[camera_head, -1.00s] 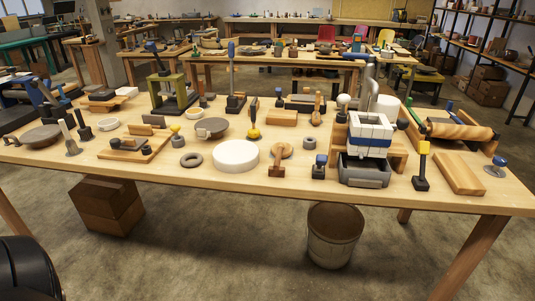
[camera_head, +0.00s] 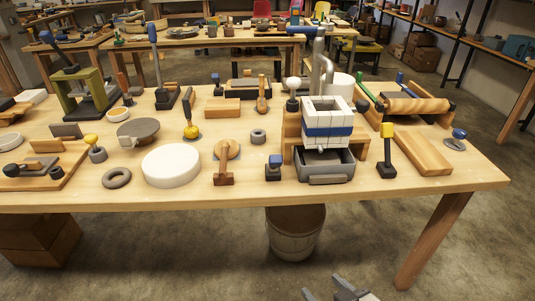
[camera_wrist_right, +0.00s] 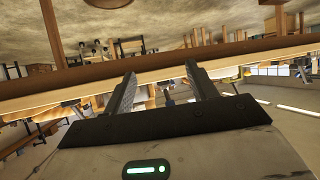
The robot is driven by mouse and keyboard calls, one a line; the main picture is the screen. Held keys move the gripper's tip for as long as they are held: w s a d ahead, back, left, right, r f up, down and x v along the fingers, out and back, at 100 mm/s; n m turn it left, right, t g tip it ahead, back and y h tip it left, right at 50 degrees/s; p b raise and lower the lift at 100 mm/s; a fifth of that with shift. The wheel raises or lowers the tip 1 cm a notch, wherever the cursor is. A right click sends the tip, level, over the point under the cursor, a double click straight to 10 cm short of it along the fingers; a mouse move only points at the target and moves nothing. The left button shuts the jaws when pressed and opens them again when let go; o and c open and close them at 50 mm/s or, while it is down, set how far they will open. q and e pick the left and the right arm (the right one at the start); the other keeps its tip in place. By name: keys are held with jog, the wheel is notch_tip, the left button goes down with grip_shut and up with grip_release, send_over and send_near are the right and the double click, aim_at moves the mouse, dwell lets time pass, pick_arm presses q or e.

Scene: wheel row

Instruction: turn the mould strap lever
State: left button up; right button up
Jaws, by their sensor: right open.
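A white block mould (camera_head: 328,112) with a blue strap (camera_head: 328,131) around it stands on a wooden stand at the right part of the workbench, above a grey tray (camera_head: 325,167). I cannot clearly make out the strap's lever. My right gripper (camera_head: 324,286) is at the bottom edge of the head view, in front of the bench and apart from the mould. In the right wrist view the right gripper (camera_wrist_right: 160,70) has its two fingers spread with nothing between them. My left gripper is not in view.
The workbench (camera_head: 420,187) is crowded. A black post with a yellow top (camera_head: 387,150), a wooden board (camera_head: 422,154) and a blue-topped knob (camera_head: 273,167) stand near the mould. A bin (camera_head: 295,232) stands under the front edge. Floor in front is clear.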

jog(key=w+a+r+n+t+y+b, duration=0.1)
jog(key=w+r+n+t+y+b, duration=0.2)
jog(key=w, duration=0.6)
jog(key=n+t+y+b, duration=0.1)
jog(key=n+b, duration=0.2)
jog(key=b, duration=0.2)
send_near(271, 156)
jog(key=s+d+f, duration=0.3)
jog(key=x, duration=1)
jog(key=r+b+x, duration=0.1)
jog(key=x, duration=0.4)
jog(key=shift+r, duration=0.1)
jog(key=shift+w+a, duration=0.3)
jog(key=shift+w, duration=0.25)
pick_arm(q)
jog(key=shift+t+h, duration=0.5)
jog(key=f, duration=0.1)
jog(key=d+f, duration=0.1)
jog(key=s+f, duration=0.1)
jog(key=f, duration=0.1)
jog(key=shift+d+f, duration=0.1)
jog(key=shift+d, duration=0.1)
pick_arm(e)
grip_shut()
